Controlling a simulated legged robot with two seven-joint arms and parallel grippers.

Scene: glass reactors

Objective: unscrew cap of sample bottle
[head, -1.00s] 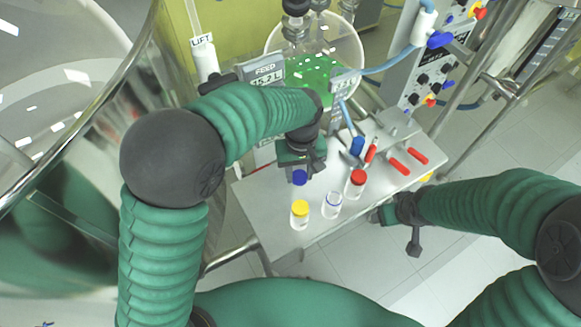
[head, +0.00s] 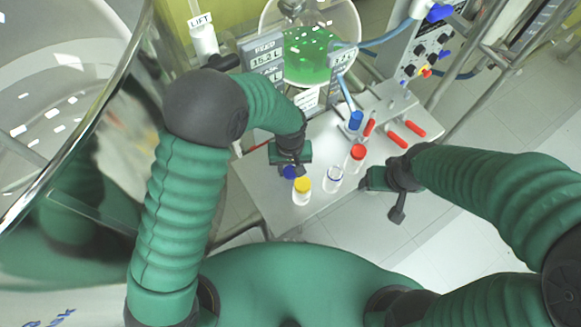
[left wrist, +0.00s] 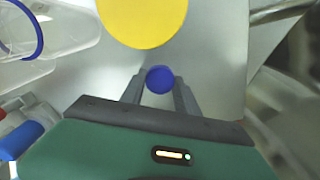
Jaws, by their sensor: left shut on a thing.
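My left gripper (head: 289,166) is shut on a small blue cap (head: 289,172), above the back left of the shelf. The left wrist view shows the cap (left wrist: 160,80) between the two fingertips. An uncapped clear sample bottle (head: 334,178) with a blue ring at its neck stands upright to the right, apart from the cap. It shows partly at the upper left of the left wrist view (left wrist: 60,40). My right gripper (head: 370,180) is by the shelf's front right edge; its fingers are too unclear to tell their state.
A yellow-capped bottle (head: 302,190) stands close beside the held cap. A red-capped bottle (head: 356,158) stands right of the open bottle. Red-handled tools (head: 405,134) lie at the back right of the metal shelf (head: 262,192). A glass vessel with green liquid (head: 308,60) is behind.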

